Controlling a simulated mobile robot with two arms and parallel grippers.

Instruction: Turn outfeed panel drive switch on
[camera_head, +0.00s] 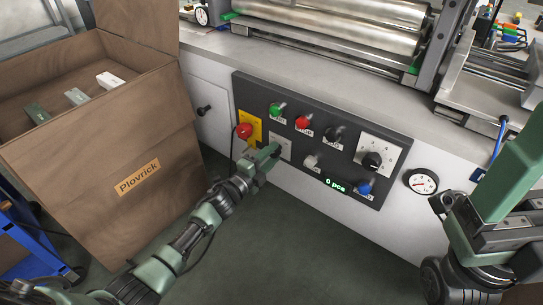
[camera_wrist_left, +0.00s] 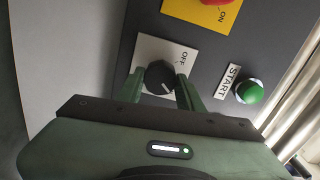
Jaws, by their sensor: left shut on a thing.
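The outfeed panel (camera_head: 320,130) is a dark plate on the white machine front. Its drive switch, a black rotary knob (camera_wrist_left: 159,76), sits on a white plate (camera_wrist_left: 147,48) with an OFF label; the plate also shows in the head view (camera_head: 284,142). My left gripper (camera_head: 268,158) is at this plate, below the yellow plate. In the left wrist view its two green fingers (camera_wrist_left: 160,84) are shut on the knob, one on each side. The knob is hidden by the gripper in the head view. I cannot tell its exact setting.
A red button (camera_head: 244,131) on yellow lies beside the gripper. A green START button (camera_head: 277,109), another red button (camera_head: 303,122) and other black knobs (camera_head: 372,161) are close by. A brown Plovrick box (camera_head: 100,190) stands left. My right arm is at the right edge. A gauge (camera_head: 422,181) is right.

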